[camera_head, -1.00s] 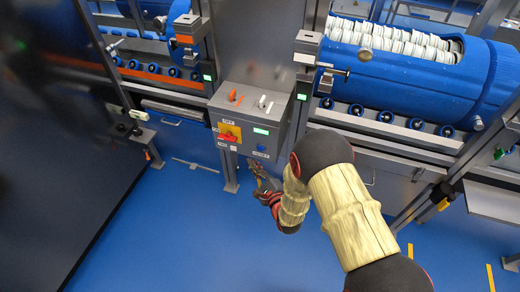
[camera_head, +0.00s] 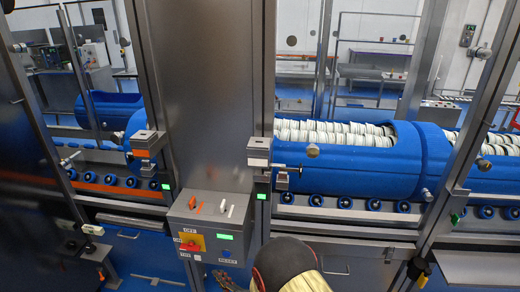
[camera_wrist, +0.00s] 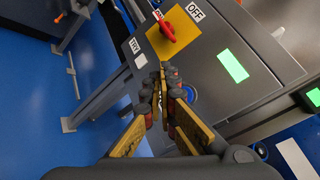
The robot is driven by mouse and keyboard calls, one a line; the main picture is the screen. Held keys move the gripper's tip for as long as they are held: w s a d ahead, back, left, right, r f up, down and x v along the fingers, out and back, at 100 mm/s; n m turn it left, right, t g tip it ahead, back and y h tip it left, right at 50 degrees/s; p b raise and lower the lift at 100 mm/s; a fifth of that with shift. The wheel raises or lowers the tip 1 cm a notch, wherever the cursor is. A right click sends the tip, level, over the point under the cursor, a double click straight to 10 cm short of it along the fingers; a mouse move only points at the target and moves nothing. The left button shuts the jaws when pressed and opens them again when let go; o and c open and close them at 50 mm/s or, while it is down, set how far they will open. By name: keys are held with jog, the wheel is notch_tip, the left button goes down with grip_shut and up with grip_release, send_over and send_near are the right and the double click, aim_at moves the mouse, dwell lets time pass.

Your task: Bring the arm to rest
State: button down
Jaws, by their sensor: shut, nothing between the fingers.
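My gripper (camera_wrist: 163,82) is shut and empty in the wrist view, its fingertips together. It is in front of the grey control box (camera_wrist: 240,55), which carries a red rotary switch (camera_wrist: 165,28) on a yellow plate, a green lit display (camera_wrist: 233,66) and a blue button partly hidden by the fingers. I cannot tell whether the fingertips touch the box. In the head view the arm (camera_head: 285,265) shows only at the bottom edge, below and right of the control box (camera_head: 205,222). A small part of the gripper (camera_head: 228,281) shows at the bottom.
Blue tub carriers (camera_head: 365,172) filled with white tubs lie on a roller rail behind metal posts at right. An empty blue carrier (camera_head: 108,105) is at left. A steel column (camera_head: 210,90) rises behind the box. Blue floor (camera_wrist: 25,90) is open at left in the wrist view.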

jog(key=s+d+f+n+g+h, duration=0.2)
jog(key=f+n, duration=0.2)
jog(key=f, duration=0.3)
jog(key=s+d+f+n+g+h, duration=0.2)
jog(key=s+f+n+g, duration=0.1)
jog(key=f, duration=0.3)
jog(key=s+d+n+g+h, duration=0.3)
jog(key=d+n+h, duration=0.1)
jog(key=d+n, duration=0.25)
jog(key=s+d+r+n+h, duration=0.1)
jog(key=s+d+r, duration=0.5)
jog(key=r, duration=0.9)
jog(key=s+d+r+n+h+p, duration=0.1)
jog(key=s+d+r, duration=0.5)
jog(key=d+r, duration=0.5)
jog(key=s+d+r+n+h+p, duration=0.1)
jog(key=s+d+r, duration=0.6)
jog(key=r, duration=1.3)
jog(key=shift+d+r+n+t, duration=0.3)
jog(key=shift+d+n, duration=0.15)
jog(key=shift+d, duration=0.75)
